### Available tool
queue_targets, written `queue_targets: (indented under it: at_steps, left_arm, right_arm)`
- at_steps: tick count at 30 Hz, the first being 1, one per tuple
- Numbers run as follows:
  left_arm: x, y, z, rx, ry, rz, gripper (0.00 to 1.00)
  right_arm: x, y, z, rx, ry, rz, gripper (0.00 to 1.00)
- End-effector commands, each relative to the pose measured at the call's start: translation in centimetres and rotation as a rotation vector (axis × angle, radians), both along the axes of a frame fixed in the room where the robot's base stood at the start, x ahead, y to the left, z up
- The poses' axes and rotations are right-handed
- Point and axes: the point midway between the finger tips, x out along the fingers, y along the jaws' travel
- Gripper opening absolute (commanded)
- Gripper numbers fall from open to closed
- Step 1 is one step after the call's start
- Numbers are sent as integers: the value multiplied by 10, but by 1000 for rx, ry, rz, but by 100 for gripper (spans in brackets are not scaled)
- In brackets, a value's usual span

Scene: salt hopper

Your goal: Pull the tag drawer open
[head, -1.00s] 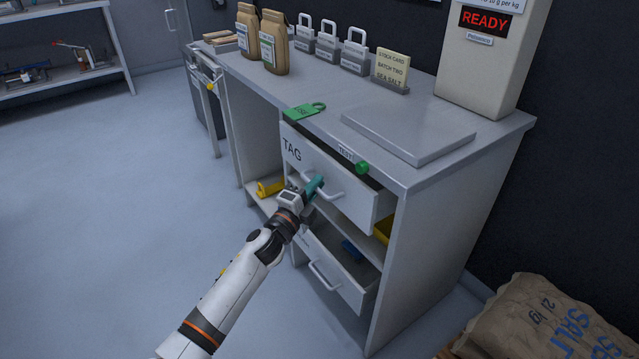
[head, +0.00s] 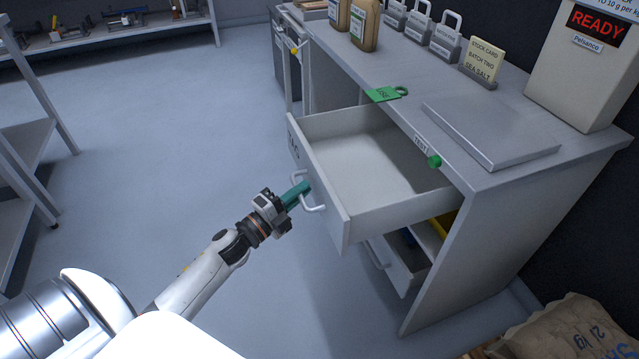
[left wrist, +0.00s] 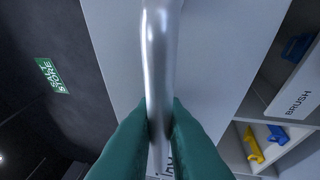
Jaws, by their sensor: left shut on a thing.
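The tag drawer (head: 323,194) is pulled well out of the grey bench in the head view, and its pale inside looks empty. Its front faces left and carries partly visible dark lettering. My left gripper (head: 303,190) has its teal fingers shut on the drawer's handle (head: 316,207). In the left wrist view the two teal fingers (left wrist: 158,125) close on both sides of the metal handle bar (left wrist: 160,45), with the drawer front behind it. My right gripper is not in view.
A lower drawer (head: 392,267) stands partly open below. A sack (head: 570,335) lies at lower right.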

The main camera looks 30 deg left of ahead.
Motion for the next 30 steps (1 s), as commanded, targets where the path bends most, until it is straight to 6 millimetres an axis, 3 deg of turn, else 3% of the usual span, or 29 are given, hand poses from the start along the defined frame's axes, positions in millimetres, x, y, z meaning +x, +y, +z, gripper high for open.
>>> queue_targets:
  at_steps: [14,15,19,30]
  left_arm:
    - [-7,5,-1,-1,1,0,0]
    - [-7,5,-1,-1,1,0,12]
    - [-7,5,-1,-1,1,0,32]
    - [-13,7,-2,-1,2,2,32]
  right_arm:
    - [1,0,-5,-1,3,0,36]
    - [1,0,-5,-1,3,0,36]
    - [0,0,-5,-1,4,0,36]
    - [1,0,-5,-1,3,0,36]
